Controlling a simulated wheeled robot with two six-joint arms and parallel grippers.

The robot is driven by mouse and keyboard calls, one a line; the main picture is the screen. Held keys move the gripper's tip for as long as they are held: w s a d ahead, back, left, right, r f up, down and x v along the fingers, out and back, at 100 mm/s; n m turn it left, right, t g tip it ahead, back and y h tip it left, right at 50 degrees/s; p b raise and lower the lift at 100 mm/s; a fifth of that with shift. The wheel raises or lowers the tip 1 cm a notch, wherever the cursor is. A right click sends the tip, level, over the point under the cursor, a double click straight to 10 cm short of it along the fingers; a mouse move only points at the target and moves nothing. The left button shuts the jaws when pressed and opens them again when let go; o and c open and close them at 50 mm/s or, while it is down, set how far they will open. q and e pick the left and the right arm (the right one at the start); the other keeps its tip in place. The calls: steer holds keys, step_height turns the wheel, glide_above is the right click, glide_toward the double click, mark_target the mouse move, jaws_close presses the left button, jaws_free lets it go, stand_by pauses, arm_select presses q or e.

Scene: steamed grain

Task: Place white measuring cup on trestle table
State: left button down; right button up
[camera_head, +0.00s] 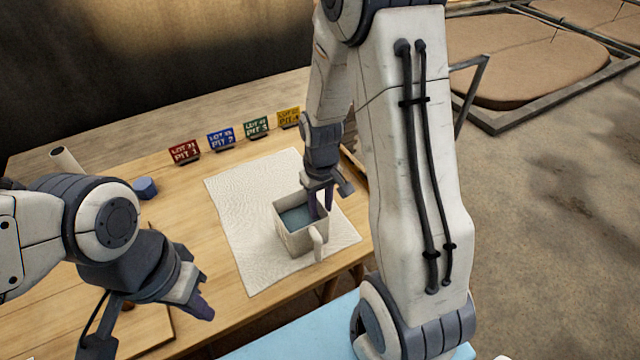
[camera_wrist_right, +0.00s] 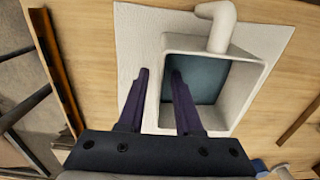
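The white measuring cup (camera_head: 293,240) is square, with a side handle and a blue-grey inside. It stands upright on a pale cloth (camera_head: 238,200) on the wooden trestle table (camera_head: 185,215). The cup also shows in the right wrist view (camera_wrist_right: 243,97). My right gripper (camera_head: 319,197) is at the cup's rim. In the right wrist view my right gripper's fingers (camera_wrist_right: 161,74) straddle one wall, one outside and one over the inside, with gaps visible beside the wall. My left gripper (camera_head: 203,309) is over the table's near left part, away from the cup; its finger gap is not clear.
Red (camera_head: 185,151), blue (camera_head: 221,138), green (camera_head: 256,128) and yellow (camera_head: 289,117) lot signs stand behind the cloth. A small blue object (camera_head: 145,188) and a pale roll (camera_head: 66,160) are at the left. Bare tabletop lies left of the cloth.

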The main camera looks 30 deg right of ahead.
step_height(320, 180, up, 9)
steer(key=shift+f+p, duration=0.1)
steer(key=shift+p, duration=0.25)
steer(key=s+a+r+n, duration=0.3)
steer(key=s+a, duration=0.6)
steer(key=s+a+r+n+y, duration=0.1)
steer(key=s+a+r+n, duration=0.2)
steer(key=s+a, duration=0.5)
steer(key=shift+s+a+r+n, duration=0.15)
steer(key=shift+s+a+n, duration=0.2)
steer(key=shift+a+n, duration=0.25)
step_height(320, 180, up, 4)
steer(key=p, duration=0.4)
